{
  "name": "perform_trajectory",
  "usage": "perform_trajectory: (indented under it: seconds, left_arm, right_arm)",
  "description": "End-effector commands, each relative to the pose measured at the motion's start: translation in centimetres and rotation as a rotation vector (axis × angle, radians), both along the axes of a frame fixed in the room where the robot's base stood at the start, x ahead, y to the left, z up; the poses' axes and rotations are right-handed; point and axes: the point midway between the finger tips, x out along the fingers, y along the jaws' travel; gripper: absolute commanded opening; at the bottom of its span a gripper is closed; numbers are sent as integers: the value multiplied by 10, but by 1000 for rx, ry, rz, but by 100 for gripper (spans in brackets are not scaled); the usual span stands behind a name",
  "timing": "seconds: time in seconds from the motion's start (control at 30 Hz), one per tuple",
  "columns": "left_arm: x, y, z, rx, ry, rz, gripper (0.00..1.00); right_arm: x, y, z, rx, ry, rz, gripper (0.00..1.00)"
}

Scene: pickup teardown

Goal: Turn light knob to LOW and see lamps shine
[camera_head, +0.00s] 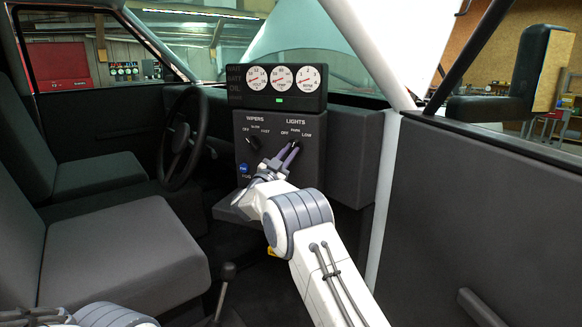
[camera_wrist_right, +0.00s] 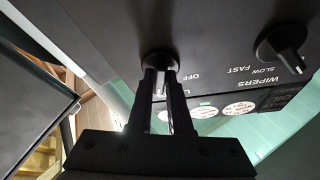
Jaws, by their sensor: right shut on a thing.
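The dark panel (camera_head: 262,185) beside the steering wheel carries the lettering WIPERS and LIGHTS, with OFF, PARK and LOW around the lights knob. My right gripper (camera_head: 292,149) reaches that knob and is shut on it. In the right wrist view the round black lights knob (camera_wrist_right: 160,60) shows between and beyond the tips of my right gripper (camera_wrist_right: 160,76). The fingers hide much of it, so I cannot tell which mark it points at. No truck lamps are in view. Part of my left arm and gripper (camera_head: 35,315) shows at the bottom left edge; its jaws are unclear.
The wipers knob (camera_head: 253,143) is close to the left of my right gripper, with a blue button (camera_head: 243,168) below. Gauges (camera_head: 281,78) and a small green light (camera_head: 279,100) sit above. The steering wheel (camera_head: 181,138), seats and gear lever (camera_head: 227,271) stand to the left.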

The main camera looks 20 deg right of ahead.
Motion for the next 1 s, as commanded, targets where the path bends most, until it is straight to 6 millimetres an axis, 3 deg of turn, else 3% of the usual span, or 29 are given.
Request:
perform_trajectory:
  seconds: [0.03,0.3,1.0]
  left_arm:
    - [0,0,-8,0,0,0,50]
    - [0,0,-18,0,0,0,50]
    - [0,0,-22,0,0,0,50]
  right_arm:
    - [1,2,-4,31,-26,3,0]
    - [2,3,-2,164,-135,4,0]
    - [2,3,1,247,-206,3,0]
